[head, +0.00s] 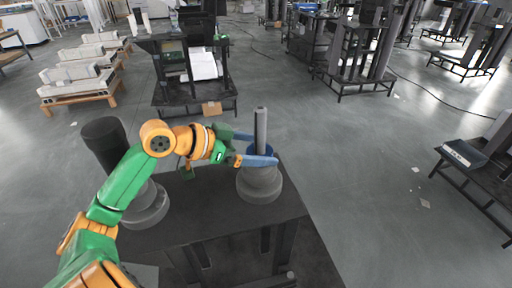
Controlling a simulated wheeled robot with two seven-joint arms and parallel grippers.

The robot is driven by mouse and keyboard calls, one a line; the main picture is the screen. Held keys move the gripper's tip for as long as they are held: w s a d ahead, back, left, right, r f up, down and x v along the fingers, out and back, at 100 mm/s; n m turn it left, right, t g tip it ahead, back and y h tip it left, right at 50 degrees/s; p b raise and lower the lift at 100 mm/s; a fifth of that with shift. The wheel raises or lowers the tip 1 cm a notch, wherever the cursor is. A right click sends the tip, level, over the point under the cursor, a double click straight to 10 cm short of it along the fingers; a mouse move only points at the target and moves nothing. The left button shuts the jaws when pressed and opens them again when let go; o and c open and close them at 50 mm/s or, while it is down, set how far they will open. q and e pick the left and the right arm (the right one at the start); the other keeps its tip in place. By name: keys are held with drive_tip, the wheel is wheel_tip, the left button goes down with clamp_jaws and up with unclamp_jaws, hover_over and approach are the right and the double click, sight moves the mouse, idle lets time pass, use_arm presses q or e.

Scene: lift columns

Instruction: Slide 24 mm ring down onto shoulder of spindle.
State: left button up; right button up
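The spindle is a grey upright post (260,126) rising from a wide round stepped base (260,184) on the dark table. My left gripper (260,148) reaches in from the left, with one blue finger in front of the post and the other behind it, low near the top of the base. A blue curved edge (269,149) shows at the post between the fingers; it looks like the ring, mostly hidden by the near finger. I cannot tell whether the fingers press on it or whether it rests on the shoulder. My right gripper is out of view.
A second round grey base (146,204) with a dark cylinder (103,140) stands at the table's left, close behind my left arm. The dark table (225,222) is clear between the two bases. Other workbenches stand further back on open grey floor.

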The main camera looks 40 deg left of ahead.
use_arm(q)
drive_tip(key=shift+s+a, duration=0.2)
drive_tip(key=shift+s, duration=0.05)
drive_tip(key=b+v, duration=0.1)
drive_tip(key=v, duration=0.5)
drive_tip(key=shift+s+r+b, duration=0.2)
drive_tip(key=shift+r+b, duration=0.05)
drive_tip(key=shift+b, duration=0.15)
